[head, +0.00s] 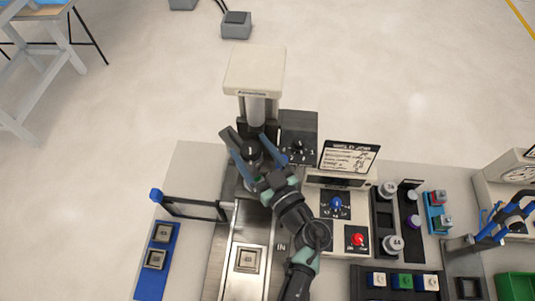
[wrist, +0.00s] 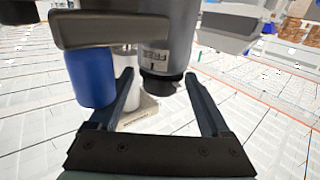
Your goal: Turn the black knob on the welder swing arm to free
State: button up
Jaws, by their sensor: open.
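The welder (head: 254,70) stands at the back, with a cream head over a grey column. My gripper (head: 250,133) is open in front of its column, one finger to each side in the picture. In the wrist view, a grey cylinder (wrist: 172,38) with a printed label ends in a short black part (wrist: 160,85), which looks like the black knob. It shows between the fingertips of my gripper (wrist: 160,76), with visible gaps on both sides. I cannot tell its depth from the fingers.
In the wrist view, a blue cylinder (wrist: 90,75) is close left of the left finger. A dark panel with a small knob (head: 298,147) is right of my gripper. A control box with a red button (head: 358,240) and a blue trays strip (head: 148,285) flank my arm.

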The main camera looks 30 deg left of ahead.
jog(key=b+v, duration=0.4)
jog(key=v, duration=0.8)
